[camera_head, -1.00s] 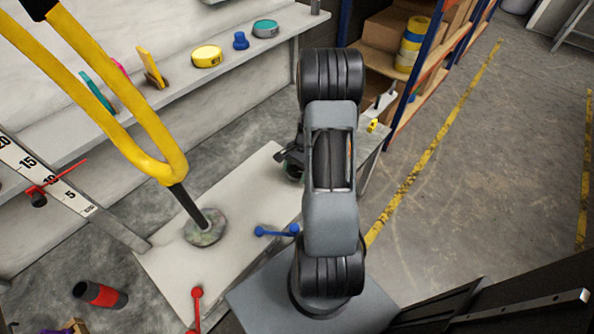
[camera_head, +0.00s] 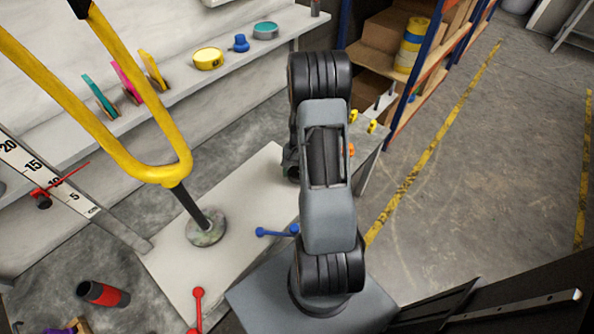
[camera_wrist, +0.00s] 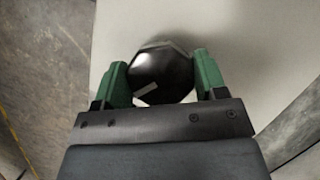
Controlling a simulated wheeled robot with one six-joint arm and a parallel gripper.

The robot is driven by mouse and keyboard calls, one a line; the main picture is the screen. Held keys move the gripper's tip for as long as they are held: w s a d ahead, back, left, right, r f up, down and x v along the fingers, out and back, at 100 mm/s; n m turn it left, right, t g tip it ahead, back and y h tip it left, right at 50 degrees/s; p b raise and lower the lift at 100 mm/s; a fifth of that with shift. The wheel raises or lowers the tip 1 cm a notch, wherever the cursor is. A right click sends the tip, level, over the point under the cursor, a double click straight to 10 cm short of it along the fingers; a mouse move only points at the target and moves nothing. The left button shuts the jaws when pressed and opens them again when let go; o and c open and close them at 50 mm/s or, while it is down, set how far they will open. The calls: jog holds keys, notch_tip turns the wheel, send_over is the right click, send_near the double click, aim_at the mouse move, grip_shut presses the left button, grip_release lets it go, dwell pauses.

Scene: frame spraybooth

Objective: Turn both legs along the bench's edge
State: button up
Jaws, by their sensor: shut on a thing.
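In the wrist view my gripper (camera_wrist: 162,72) is shut on a dark, shiny, faceted round knob (camera_wrist: 160,80) with a pale mark on it. A green-padded finger presses on each side. In the head view my gripper is hidden behind my arm, near the far right end of the white bench (camera_head: 172,270). A blue bar with ball ends (camera_head: 277,232) lies across the bench's near right edge. A red bar with ball ends (camera_head: 198,308) points down the picture at its near end. I cannot tell which parts are the legs.
A yellow tube frame on a dark post (camera_head: 198,212) rises from a round foot (camera_head: 207,232) on the bench. Yellow pieces (camera_head: 372,126) and an orange piece (camera_head: 351,150) show beside my arm. A red-black cylinder (camera_head: 103,293) is at lower left. The right floor is open.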

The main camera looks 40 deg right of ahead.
jog(key=n+g+h, duration=0.1)
jog(key=n, duration=0.2)
jog(key=shift+n, duration=0.3)
jog(key=shift+n+h+p, duration=0.5)
jog(key=shift+n+h, duration=0.2)
jog(key=shift+n, duration=1.2)
jog(key=shift+g, duration=0.3)
jog(key=o, duration=0.9)
jog(key=p+v, duration=0.1)
jog(key=v, duration=1.3)
jog(key=shift+f, duration=0.1)
